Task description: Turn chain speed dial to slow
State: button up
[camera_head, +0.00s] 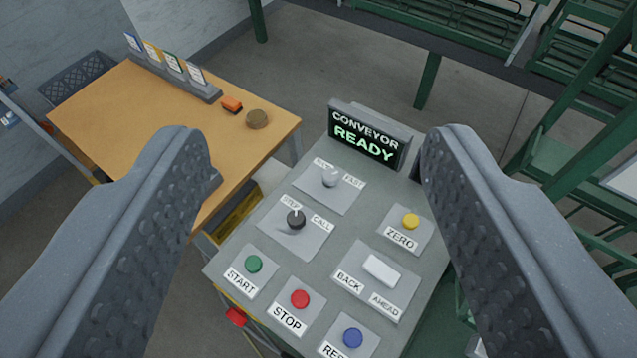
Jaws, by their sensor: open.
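The chain speed dial (331,178) is a small light-grey knob on the upper plate of the grey control panel (268,268). A FAST label is at its right; the label at its upper left is partly hidden and hard to read. I cannot tell which way the dial points. My gripper (318,150) is open and empty, its two textured grey fingers wide apart at the left and right of the panel. The dial lies between them in the picture, apart from both fingers.
A black knob (296,219), green (254,264), red (300,299), blue (353,338) and yellow (410,221) buttons and a white rocker (382,270) share the panel. The display (367,137) reads CONVEYOR READY. A wooden table (150,110) stands left; green racks (470,35) stand behind.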

jog(key=w+f+g+p, duration=0.2)
jog(key=w+f+p, duration=0.15)
jog(key=w, duration=0.55)
jog(key=m+g+h+p, duration=0.2)
jog(key=m+g+p, duration=0.3)
jog(key=g+p, duration=0.4)
send_over(330, 175)
jog(key=s+a+p, duration=0.1)
jog(key=s+a, duration=0.1)
jog(key=s, duration=0.3)
notch_tip(330, 175, down, 33)
jog(key=shift+t, duration=0.4)
jog(key=p+x, duration=0.3)
jog(key=x, duration=1)
jog(key=shift+w, duration=0.15)
